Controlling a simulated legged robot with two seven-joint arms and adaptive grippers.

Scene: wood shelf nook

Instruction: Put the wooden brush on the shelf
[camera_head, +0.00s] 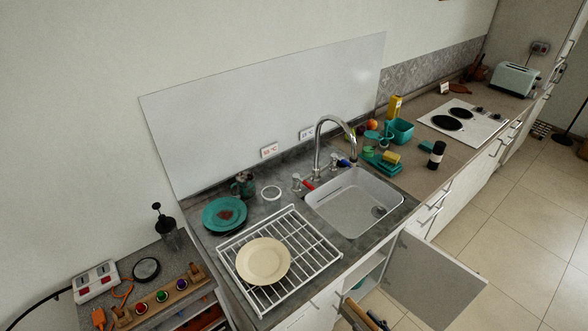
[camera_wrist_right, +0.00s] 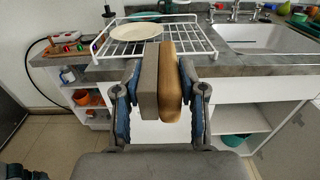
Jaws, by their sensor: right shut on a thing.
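The wooden brush (camera_wrist_right: 169,88) has a tan wooden side and a grey side. In the right wrist view it stands upright between the blue-padded fingers of my right gripper (camera_wrist_right: 158,92), which is shut on it. In the head view my right gripper (camera_head: 366,318) shows at the bottom edge with the brush, in front of the open cabinet under the sink. White shelf boards (camera_wrist_right: 238,116) show inside that cabinet, beyond and right of the gripper. Another shelf unit (camera_wrist_right: 82,88) with small items stands at the left.
The open cabinet door (camera_head: 435,280) sticks out right of the gripper. A teal bowl (camera_wrist_right: 236,139) sits low in the cabinet. A white rack (camera_head: 318,262) with a cream plate (camera_head: 263,261) lies on the counter, left of the sink (camera_head: 355,200). The floor at right is mostly clear.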

